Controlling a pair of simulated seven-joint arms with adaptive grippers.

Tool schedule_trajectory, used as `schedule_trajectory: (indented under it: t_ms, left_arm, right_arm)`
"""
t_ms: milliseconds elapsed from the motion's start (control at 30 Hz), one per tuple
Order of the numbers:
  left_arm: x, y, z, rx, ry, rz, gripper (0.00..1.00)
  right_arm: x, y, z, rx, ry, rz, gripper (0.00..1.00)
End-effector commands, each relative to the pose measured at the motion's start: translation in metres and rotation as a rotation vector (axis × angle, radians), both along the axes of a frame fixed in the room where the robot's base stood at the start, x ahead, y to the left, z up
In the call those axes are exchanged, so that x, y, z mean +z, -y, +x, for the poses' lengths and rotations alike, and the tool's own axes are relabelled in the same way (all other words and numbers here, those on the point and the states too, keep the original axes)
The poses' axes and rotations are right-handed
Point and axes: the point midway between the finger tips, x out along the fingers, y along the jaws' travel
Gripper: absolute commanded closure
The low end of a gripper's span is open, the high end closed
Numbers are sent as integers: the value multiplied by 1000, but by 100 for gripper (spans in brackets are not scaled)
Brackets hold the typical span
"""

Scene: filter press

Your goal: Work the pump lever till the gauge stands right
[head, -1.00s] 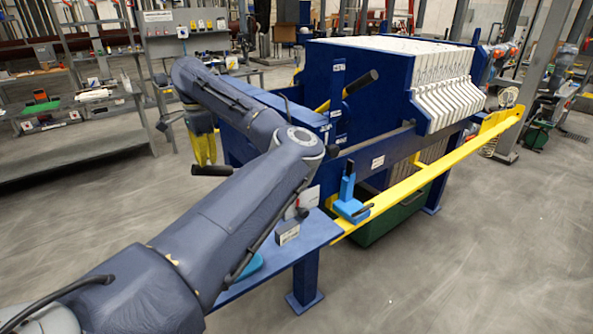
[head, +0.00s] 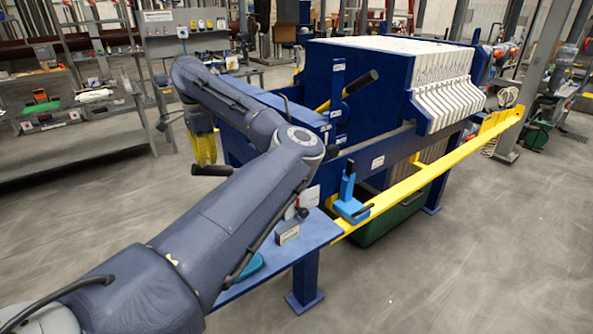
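My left arm reaches across the blue filter press (head: 345,60), and its far end bends down at the press's left end. The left gripper (head: 200,125) is small and dark there, and its fingers are too unclear to tell open from shut. Yellow pieces (head: 205,150) show just below it. A second black grip (head: 360,82) tops a yellow lever (head: 323,107) on the press. I cannot make out a gauge. My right gripper is out of view.
A blue block with an upright handle (head: 348,188) sits by the long yellow bar (head: 440,162). A small labelled box (head: 287,232) stands on the blue bench (head: 318,228). A green bin (head: 392,218) is under the press.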

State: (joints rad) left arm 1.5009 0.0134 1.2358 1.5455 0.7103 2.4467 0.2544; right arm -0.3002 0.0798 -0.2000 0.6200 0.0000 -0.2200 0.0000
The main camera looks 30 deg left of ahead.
Motion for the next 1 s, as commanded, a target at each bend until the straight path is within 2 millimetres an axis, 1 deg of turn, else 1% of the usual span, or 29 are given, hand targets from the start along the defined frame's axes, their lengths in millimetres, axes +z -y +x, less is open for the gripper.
schedule_trajectory:
  t_ms: [367, 467, 567, 1000]
  left_arm:
    - [0, 0, 0, 0, 0, 0, 100]
    - [-3, 0, -1, 0, -1, -1, 100]
    - [-12, -1, -2, 1, -2, 0, 100]
    - [-64, -4, -9, 1, -2, -1, 100]
  right_arm:
    - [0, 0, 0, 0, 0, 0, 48]
    - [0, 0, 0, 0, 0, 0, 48]
    - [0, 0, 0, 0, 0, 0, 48]
    - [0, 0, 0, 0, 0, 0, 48]
